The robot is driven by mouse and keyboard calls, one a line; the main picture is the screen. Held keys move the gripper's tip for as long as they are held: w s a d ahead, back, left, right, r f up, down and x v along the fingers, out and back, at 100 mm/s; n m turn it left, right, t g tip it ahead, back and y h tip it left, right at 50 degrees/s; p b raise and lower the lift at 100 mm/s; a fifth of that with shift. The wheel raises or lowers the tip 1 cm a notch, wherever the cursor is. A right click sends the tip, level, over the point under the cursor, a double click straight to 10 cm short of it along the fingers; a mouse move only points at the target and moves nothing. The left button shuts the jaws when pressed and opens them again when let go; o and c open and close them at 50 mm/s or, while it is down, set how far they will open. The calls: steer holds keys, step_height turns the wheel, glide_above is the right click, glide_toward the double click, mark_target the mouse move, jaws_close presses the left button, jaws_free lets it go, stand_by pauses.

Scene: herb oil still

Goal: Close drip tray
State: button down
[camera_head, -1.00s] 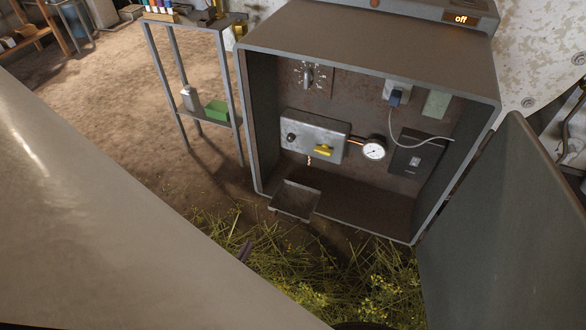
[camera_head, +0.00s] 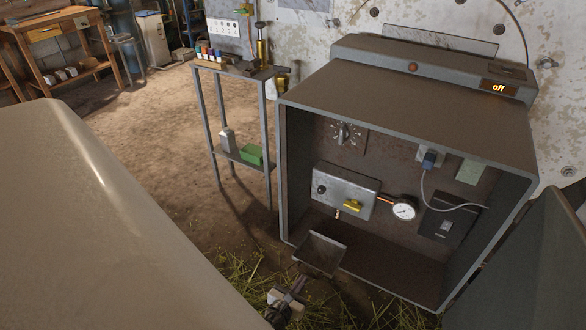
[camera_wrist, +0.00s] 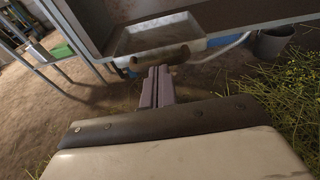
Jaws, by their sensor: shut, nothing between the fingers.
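The drip tray (camera_head: 320,253) is a shallow dark metal tray at the lower left of the open cabinet (camera_head: 410,120). It sticks out past the cabinet's front edge. In the wrist view the drip tray (camera_wrist: 158,39) shows at the top, with a brown curved handle (camera_wrist: 160,58) on its front. My gripper (camera_head: 300,284) is in front of and below the tray in the head view. In the wrist view my gripper (camera_wrist: 154,72) is shut, its fingertips close to the handle. I cannot tell whether they touch it.
The cabinet door (camera_head: 530,260) stands open at the right. A narrow metal stand (camera_head: 240,160) with bottles and a green box is left of the cabinet. Cut herbs (camera_head: 245,275) lie on the floor in front. A bucket (camera_wrist: 273,43) stands at the right in the wrist view.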

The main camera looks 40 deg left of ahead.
steer(key=shift+w+a+f, duration=0.1)
steer(key=shift+w, duration=0.35)
